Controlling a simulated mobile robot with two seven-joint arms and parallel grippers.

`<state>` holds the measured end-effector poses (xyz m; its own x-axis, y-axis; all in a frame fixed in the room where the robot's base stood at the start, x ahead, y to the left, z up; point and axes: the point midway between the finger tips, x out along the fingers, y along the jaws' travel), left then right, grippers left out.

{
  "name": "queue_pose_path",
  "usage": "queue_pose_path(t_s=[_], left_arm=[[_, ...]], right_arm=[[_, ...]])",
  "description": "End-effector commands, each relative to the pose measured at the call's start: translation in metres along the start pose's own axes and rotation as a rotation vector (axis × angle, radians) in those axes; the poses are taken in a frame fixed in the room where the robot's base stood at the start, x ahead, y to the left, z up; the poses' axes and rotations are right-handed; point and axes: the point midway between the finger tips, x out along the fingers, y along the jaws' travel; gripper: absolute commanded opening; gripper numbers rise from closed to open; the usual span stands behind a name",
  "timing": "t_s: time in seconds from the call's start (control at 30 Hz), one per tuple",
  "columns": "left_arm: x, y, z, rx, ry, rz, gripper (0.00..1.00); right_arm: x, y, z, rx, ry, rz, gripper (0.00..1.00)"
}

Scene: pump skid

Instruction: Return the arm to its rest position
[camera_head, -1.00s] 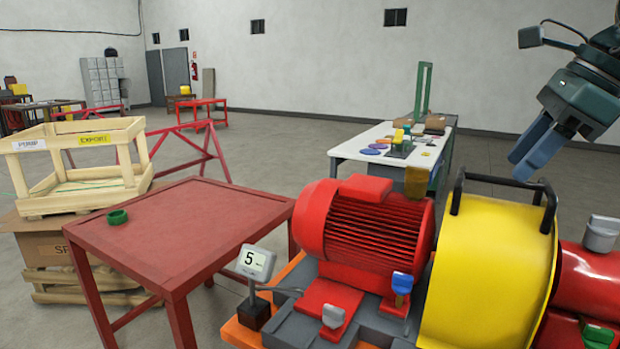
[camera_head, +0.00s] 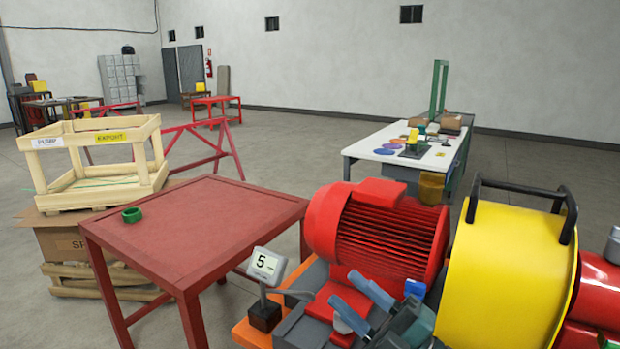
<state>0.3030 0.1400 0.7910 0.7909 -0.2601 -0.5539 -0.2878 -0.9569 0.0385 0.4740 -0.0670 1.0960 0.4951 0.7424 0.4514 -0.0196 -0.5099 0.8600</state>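My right gripper (camera_head: 346,286) is at the bottom middle of the head view. Its blue fingers point up and to the left, with a gap between them, and nothing shows in the gap. It is in front of the red motor (camera_head: 385,235) in the picture and hides part of the motor's foot; I cannot tell whether it touches. My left gripper is out of view.
A yellow guard (camera_head: 500,270) with a black handle stands right of the motor. A gauge reading 5 (camera_head: 266,265) stands at its left. A red table (camera_head: 200,230) carries a green ring (camera_head: 132,215). A wooden crate (camera_head: 95,165) and a white table (camera_head: 375,150) stand farther back.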

Motion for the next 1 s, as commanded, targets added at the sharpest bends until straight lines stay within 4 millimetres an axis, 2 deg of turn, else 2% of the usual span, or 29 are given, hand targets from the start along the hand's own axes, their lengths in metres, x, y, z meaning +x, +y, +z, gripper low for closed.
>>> queue_pose_path(t_s=[0.03, 0.1, 0.17, 0.23, 0.3, 0.4, 0.5, 0.6, 0.7, 1.0], left_arm=[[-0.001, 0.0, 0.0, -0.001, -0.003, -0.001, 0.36], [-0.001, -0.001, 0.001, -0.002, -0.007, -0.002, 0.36], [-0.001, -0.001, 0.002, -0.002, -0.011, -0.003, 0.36], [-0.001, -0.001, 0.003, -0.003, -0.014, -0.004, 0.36], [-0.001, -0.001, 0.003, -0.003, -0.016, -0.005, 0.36], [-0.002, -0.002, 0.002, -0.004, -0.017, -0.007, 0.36], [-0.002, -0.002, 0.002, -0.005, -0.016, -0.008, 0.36], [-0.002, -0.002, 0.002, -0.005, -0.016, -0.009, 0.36], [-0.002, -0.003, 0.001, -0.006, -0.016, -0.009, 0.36], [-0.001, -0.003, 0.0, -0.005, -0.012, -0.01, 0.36]], right_arm=[[-0.019, -0.02, 0.008, 0.136, -0.132, 0.015, 0.39], [-0.048, -0.046, 0.02, 0.31, -0.314, 0.028, 0.39], [-0.078, -0.073, 0.026, 0.458, -0.475, 0.032, 0.39], [-0.118, -0.106, 0.027, 0.628, -0.664, 0.028, 0.39], [-0.159, -0.137, 0.021, 0.784, -0.841, 0.021, 0.39], [-0.209, -0.174, 0.002, 0.964, -1.051, 0.004, 0.39], [-0.246, -0.198, -0.019, 1.091, -1.202, -0.012, 0.39], [-0.268, -0.212, -0.035, 1.167, -1.294, -0.024, 0.39], [-0.278, -0.218, -0.042, 1.202, -1.335, -0.03, 0.39], [-0.279, -0.219, -0.043, 1.205, -1.341, -0.032, 0.39]])
